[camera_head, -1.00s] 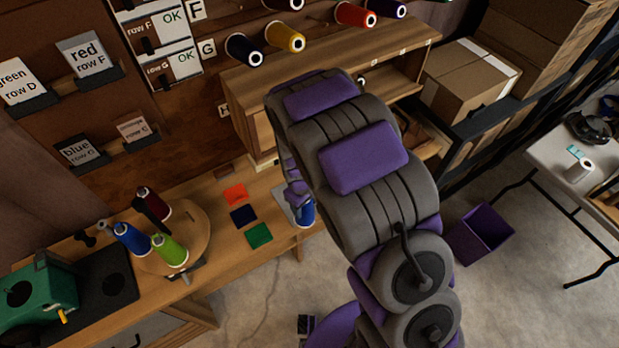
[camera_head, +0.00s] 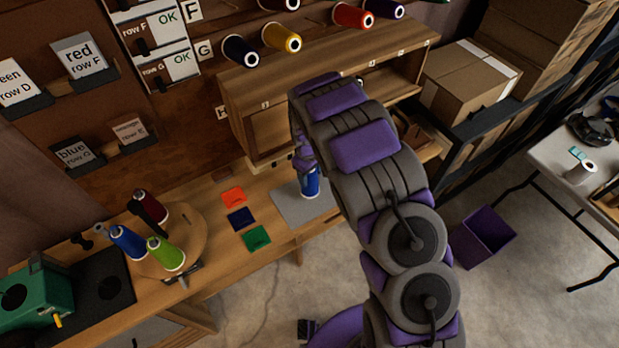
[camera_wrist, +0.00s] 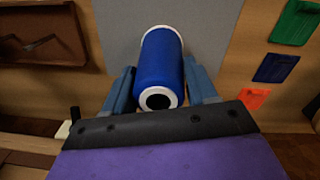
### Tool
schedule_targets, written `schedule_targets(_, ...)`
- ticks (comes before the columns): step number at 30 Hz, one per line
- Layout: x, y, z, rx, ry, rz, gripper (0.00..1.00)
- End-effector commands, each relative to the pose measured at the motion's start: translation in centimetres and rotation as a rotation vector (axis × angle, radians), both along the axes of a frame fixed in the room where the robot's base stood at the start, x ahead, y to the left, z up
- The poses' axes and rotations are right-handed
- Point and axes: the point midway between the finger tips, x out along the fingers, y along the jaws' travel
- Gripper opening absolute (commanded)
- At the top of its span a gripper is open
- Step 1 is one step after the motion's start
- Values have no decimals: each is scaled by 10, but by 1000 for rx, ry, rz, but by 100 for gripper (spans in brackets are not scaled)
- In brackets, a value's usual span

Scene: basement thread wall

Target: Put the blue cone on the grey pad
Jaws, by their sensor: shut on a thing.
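The blue cone (camera_head: 311,183) is a blue thread cone with white ends. My gripper (camera_wrist: 160,85) is shut on it, one finger on each side in the wrist view, with the cone (camera_wrist: 162,62) between them. In the head view my arm partly hides the gripper and the top of the cone. The grey pad (camera_head: 289,209) lies on the wooden bench, and the cone is over it. The pad (camera_wrist: 215,30) also shows behind the cone in the wrist view. I cannot tell whether the cone touches the pad.
Orange (camera_head: 233,196), dark blue (camera_head: 241,219) and green (camera_head: 257,238) swatches lie left of the pad. A round wooden stand (camera_head: 193,232) holds blue, green and dark red cones. A wooden shelf unit (camera_head: 245,90) stands behind. A purple bin (camera_head: 485,236) is on the floor at right.

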Motion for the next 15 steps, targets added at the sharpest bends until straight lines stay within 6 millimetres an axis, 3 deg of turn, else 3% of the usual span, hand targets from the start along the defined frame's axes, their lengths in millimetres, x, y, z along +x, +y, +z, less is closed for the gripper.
schedule_targets(4, -1, 2, -23, -2, 2, 1, 30)
schedule_targets(14, -1, 2, -25, -1, 1, 1, 30)
schedule_targets(15, -1, 2, -25, -1, 1, 1, 60)
